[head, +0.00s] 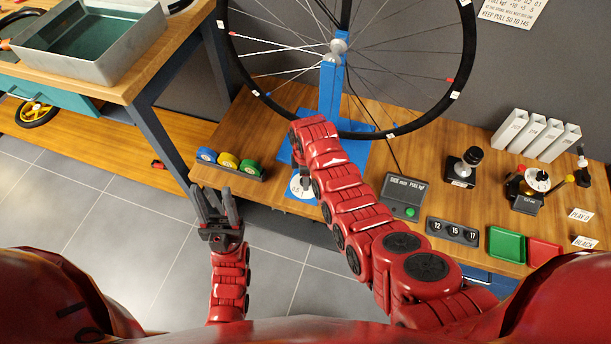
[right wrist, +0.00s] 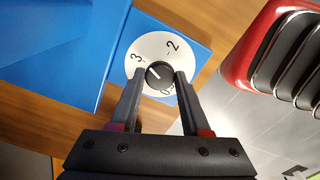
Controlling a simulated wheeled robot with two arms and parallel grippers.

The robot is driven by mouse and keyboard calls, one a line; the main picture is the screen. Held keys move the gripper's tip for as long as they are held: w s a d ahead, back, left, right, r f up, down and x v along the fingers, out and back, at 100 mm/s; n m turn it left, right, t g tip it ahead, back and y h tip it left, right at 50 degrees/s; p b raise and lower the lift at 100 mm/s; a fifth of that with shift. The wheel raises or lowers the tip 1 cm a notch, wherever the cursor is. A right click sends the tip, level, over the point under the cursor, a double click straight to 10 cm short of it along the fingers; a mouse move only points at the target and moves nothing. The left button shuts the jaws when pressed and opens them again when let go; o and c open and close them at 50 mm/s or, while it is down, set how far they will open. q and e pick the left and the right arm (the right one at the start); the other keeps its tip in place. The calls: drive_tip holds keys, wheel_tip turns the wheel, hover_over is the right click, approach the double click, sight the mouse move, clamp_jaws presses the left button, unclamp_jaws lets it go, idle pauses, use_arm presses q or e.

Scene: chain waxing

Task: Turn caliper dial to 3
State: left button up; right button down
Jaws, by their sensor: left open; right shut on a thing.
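The white caliper dial (head: 297,190) lies at the front of the bench, on the blue base below the wheel stand. In the right wrist view the dial (right wrist: 147,47) shows a 3 at upper left, a 2 at upper right and a partly hidden mark at lower right. Its black knob (right wrist: 159,75) has a light line pointing up and left, toward the 3 side. My right gripper (right wrist: 160,80) is shut on the knob, one finger on each side; it also shows in the head view (head: 305,178). My left gripper (head: 213,191) is open and empty over the floor.
A spoked wheel (head: 447,105) stands on the blue stand (head: 329,90). Colored rolls (head: 228,160) sit left of the dial. A gauge box (head: 402,195), a numbered block (head: 452,231) and green and red pads (head: 506,244) lie to the right. Floor is free around my left gripper.

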drive_tip(key=shift+n+p, duration=0.8)
drive_tip(key=shift+n, duration=1.5)
drive_tip(key=shift+c, duration=1.8)
unclamp_jaws()
drive_tip(key=shift+r, duration=0.1)
